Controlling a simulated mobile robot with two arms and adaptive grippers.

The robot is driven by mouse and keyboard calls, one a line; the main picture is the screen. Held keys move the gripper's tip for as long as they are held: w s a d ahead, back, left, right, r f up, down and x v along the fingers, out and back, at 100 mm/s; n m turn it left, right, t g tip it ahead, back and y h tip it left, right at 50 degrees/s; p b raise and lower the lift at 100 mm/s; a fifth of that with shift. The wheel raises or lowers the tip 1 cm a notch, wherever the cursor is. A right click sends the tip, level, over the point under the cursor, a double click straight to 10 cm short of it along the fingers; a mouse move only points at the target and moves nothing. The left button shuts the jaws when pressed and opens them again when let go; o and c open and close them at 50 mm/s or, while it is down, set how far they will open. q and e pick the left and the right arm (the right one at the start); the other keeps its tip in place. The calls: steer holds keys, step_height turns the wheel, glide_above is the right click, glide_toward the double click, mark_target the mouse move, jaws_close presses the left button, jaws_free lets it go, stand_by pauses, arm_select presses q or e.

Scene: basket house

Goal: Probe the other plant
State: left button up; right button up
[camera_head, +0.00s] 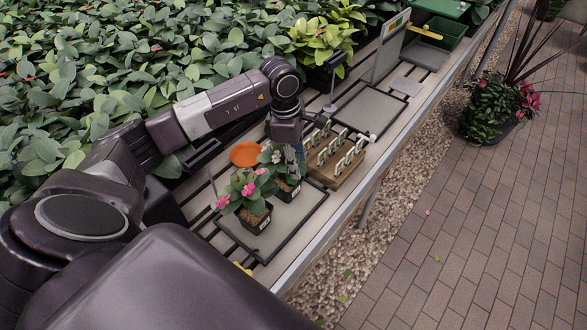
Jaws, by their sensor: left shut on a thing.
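Two small potted plants stand on a grey tray (290,222) on the bench. The front one, a pink-flowered plant (243,188), is in a black pot with a white label. Behind and to its right is a white-flowered plant (285,184) in a similar pot. My left gripper (293,157) points down right over the white-flowered plant. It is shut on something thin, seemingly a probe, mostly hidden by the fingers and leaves. I cannot tell whether its tip touches the soil. My right gripper is out of view.
A wooden rack (338,171) with several pale metal pieces stands just right of the gripper. An orange saucer (244,154) lies behind the plants. An empty grey tray (369,110) and a green bin (441,36) are farther along. Dense foliage (90,70) borders the left.

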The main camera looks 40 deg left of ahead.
arm_select(q)
steer(key=o, duration=1.2)
steer(key=shift+o, duration=0.2)
step_height(320, 180, up, 12)
steer(key=s+a, duration=0.1)
steer(key=shift+a, duration=0.15)
steer(key=shift+s+f, duration=0.1)
